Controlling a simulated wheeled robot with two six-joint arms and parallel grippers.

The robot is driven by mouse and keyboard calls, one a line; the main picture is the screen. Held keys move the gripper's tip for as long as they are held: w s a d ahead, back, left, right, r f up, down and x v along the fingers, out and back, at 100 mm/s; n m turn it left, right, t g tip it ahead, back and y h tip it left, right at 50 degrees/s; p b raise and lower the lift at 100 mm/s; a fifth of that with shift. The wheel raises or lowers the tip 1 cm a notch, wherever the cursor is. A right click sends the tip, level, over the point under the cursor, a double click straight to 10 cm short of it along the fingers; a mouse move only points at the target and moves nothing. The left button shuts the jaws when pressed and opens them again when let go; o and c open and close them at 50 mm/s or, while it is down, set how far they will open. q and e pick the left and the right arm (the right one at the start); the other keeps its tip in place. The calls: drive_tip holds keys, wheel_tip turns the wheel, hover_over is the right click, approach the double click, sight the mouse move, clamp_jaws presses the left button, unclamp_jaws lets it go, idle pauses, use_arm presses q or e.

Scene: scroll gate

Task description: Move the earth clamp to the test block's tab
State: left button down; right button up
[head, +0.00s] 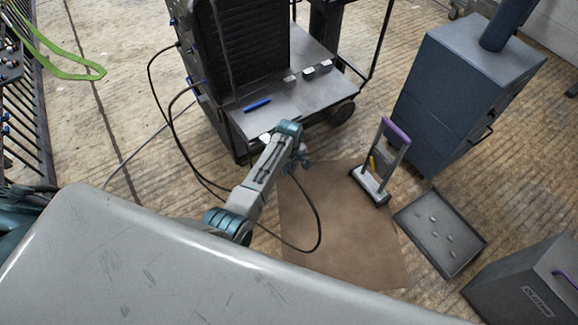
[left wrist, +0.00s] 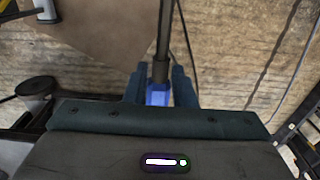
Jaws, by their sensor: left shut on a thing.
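My left gripper (head: 302,163) reaches in beside the cart's low shelf, above the brown mat. In the left wrist view its two fingers (left wrist: 160,82) are shut on a small blue part (left wrist: 157,98) with a dark stem or cable. A black cable (head: 319,232) hangs from the gripper and loops over the mat, so the held thing appears to be the earth clamp; its jaws are hidden. A grey stand with a purple top bar (head: 371,184) stands on the mat, right of the gripper and apart from it. I cannot make out a tab. My right gripper is not in view.
The wheeled cart (head: 290,112) carries a black machine and a blue stick (head: 257,104). The brown mat (head: 335,255) has free room. A grey tray (head: 462,262) with small pieces and a tall blue-grey cabinet (head: 445,95) are at right. Cables run left of the cart.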

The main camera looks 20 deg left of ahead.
use_arm(q)
drive_tip(key=shift+w+a, duration=0.2)
drive_tip(key=shift+a, duration=0.05)
drive_tip(key=shift+p, duration=0.4)
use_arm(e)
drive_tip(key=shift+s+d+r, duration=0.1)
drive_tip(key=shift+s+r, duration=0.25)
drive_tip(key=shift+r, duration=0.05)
use_arm(q)
drive_tip(key=shift+w+a, duration=0.15)
drive_tip(key=shift+w, duration=0.05)
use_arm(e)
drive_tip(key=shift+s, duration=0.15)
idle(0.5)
use_arm(q)
drive_tip(key=c, duration=1.1)
unclamp_jaws()
drive_tip(key=shift+o, duration=0.2)
drive_tip(key=o, duration=0.6)
